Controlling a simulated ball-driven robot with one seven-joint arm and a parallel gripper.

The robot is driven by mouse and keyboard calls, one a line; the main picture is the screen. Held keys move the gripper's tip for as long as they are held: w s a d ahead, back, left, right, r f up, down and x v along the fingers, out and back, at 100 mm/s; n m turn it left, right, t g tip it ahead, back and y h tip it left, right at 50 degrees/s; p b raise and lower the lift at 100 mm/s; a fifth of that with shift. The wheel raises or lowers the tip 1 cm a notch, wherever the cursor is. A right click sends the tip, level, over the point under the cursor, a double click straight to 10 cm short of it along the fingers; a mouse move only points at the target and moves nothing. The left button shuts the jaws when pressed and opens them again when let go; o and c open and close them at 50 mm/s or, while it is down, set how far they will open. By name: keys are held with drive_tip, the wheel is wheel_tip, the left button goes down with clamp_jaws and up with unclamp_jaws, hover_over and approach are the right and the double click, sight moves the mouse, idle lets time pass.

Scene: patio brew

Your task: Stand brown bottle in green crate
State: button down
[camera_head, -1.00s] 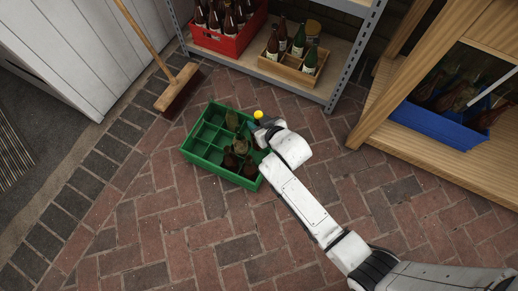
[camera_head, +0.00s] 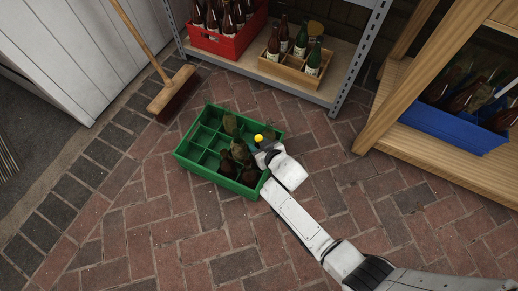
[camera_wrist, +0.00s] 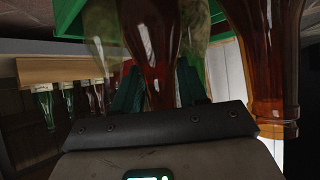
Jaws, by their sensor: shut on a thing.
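The green crate (camera_head: 208,172) stands on the brick floor with a divided inside. Its left compartments look empty. Brown bottles (camera_head: 227,166) and a dull olive bottle (camera_head: 230,124) stand in it. My gripper (camera_head: 259,149) is over the crate's right side, with a yellow spot by its tip. In the wrist view my gripper (camera_wrist: 158,88) is shut on the neck of a brown bottle (camera_wrist: 152,36). Another brown bottle (camera_wrist: 265,62) is close on the right there. In the head view the gripper hides most of the held bottle, so I cannot tell whether its base touches the crate.
A shelf holds a red crate (camera_head: 226,43) and a wooden carrier (camera_head: 283,72) with bottles. A blue crate (camera_head: 450,132) sits on a wooden shelf at right. A broom (camera_head: 172,92) stands behind the crate. The front brick floor is clear.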

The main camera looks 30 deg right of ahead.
drive_tip(key=shift+w+f, duration=0.1)
drive_tip(key=shift+f, duration=0.6)
drive_tip(key=shift+f+b, duration=0.2)
drive_tip(key=shift+b, duration=0.2)
drive_tip(key=c, duration=0.6)
unclamp_jaws()
